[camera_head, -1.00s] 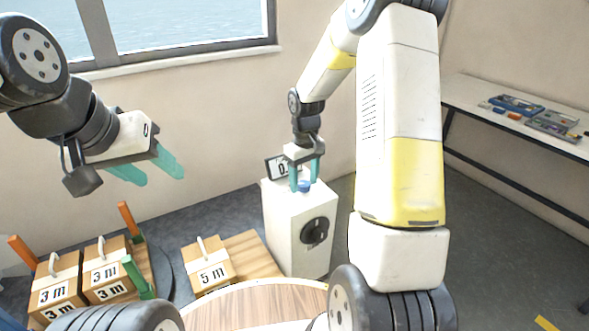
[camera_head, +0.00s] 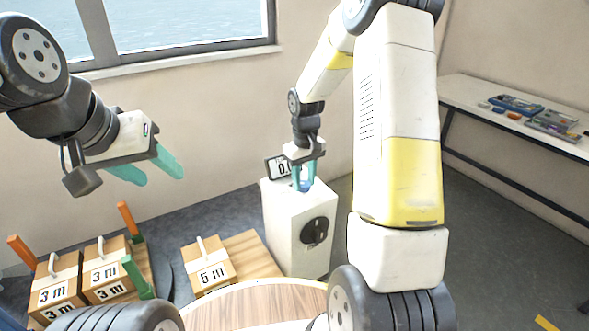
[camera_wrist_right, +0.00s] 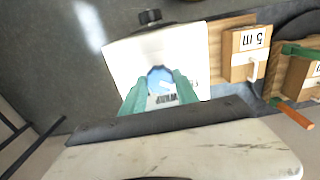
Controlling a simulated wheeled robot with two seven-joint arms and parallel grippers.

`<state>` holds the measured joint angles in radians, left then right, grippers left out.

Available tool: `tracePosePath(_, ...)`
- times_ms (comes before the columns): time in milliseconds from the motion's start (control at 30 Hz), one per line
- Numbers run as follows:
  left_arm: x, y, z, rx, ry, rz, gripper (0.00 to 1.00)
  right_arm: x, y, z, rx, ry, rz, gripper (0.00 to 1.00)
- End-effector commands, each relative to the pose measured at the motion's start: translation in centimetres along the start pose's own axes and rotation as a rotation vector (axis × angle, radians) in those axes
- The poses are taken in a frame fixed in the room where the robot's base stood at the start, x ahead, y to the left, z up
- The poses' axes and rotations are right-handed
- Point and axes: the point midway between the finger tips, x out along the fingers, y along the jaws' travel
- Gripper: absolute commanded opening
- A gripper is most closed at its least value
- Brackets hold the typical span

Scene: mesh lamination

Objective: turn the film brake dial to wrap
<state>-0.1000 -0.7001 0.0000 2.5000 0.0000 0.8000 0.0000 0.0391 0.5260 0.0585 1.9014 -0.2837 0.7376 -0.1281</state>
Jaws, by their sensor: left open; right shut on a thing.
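The film brake dial is a small blue knob (camera_wrist_right: 160,80) on top of a white box (camera_head: 287,236). My right gripper (camera_head: 303,187) points down at the box top, its teal fingers shut on the blue knob. The right wrist view shows the fingers on both sides of the knob, with a white mark on it and partly covered lettering beside it. I cannot tell which setting the knob points to. A small display (camera_head: 278,167) stands behind, partly hidden by the gripper. My left gripper (camera_head: 156,174) is open and empty in the air at the left.
A black round knob (camera_head: 314,231) is on the box's front. A 5 m carton (camera_head: 209,268) stands on a wooden board left of the box; several 3 m cartons (camera_head: 57,289) stand further left between orange and green posts. A side table (camera_head: 470,95) holds trays at the right.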

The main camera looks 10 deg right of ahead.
Motion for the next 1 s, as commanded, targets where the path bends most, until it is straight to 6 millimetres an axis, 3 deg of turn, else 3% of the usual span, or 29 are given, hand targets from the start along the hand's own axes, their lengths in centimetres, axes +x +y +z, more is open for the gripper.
tracePosePath(1000, 0.00, 0.00, 0.00, 0.000, 0.000, 0.000, 0.51, -0.10, -0.02, -0.11, 0.835, 0.003, 0.000, 0.00)
